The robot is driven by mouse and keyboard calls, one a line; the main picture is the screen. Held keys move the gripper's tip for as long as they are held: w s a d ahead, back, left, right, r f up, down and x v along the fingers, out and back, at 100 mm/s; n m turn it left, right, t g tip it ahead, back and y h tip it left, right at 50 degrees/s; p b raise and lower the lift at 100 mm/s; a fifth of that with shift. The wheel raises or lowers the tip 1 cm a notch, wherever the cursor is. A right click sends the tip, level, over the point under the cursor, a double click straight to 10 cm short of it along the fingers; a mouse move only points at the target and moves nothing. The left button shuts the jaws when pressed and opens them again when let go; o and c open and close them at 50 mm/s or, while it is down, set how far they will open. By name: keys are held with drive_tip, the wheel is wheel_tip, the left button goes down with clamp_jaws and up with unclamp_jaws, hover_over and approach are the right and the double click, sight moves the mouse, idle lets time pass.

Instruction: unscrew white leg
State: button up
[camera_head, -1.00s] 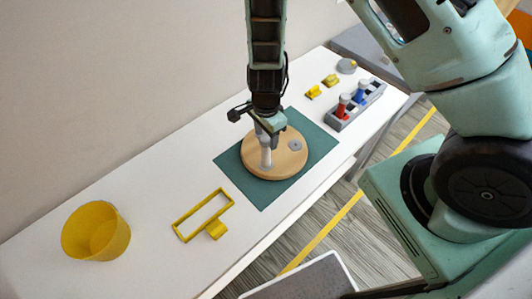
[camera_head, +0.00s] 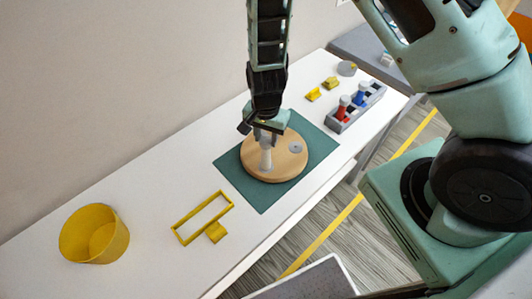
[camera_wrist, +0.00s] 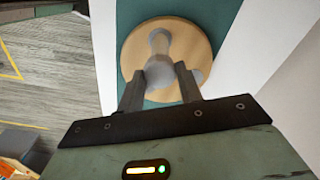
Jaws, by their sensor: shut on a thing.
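The white leg (camera_head: 266,158) stands upright on the round wooden disc (camera_head: 286,171), which lies on the green mat (camera_head: 318,145). My gripper (camera_head: 265,137) comes down from above and is shut on the upper part of the leg. In the wrist view the leg (camera_wrist: 160,45) runs from the disc (camera_wrist: 192,34) toward the camera, and its near grey end sits between the two fingers of my gripper (camera_wrist: 159,82). A grey round spot (camera_head: 296,147) shows on the disc to the right of the leg. The leg's contact with the disc is small and hard to judge.
A grey rack (camera_head: 355,108) holds a red piece (camera_head: 342,107) and a blue piece (camera_head: 362,92) at the back right. Small yellow blocks (camera_head: 330,83) lie beside it. A yellow frame (camera_head: 203,218) and a yellow bin (camera_head: 95,234) stand at left on the white table (camera_head: 160,188).

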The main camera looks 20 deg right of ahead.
drive_tip(key=n, duration=0.5)
drive_tip(key=shift+r+n, duration=0.1)
drive_tip(key=shift+n, duration=0.3)
drive_tip(key=n+b, duration=0.1)
drive_tip(key=n, duration=0.5)
drive_tip(key=shift+r, duration=0.1)
drive_tip(key=n, duration=0.6)
drive_tip(key=shift+r, duration=0.1)
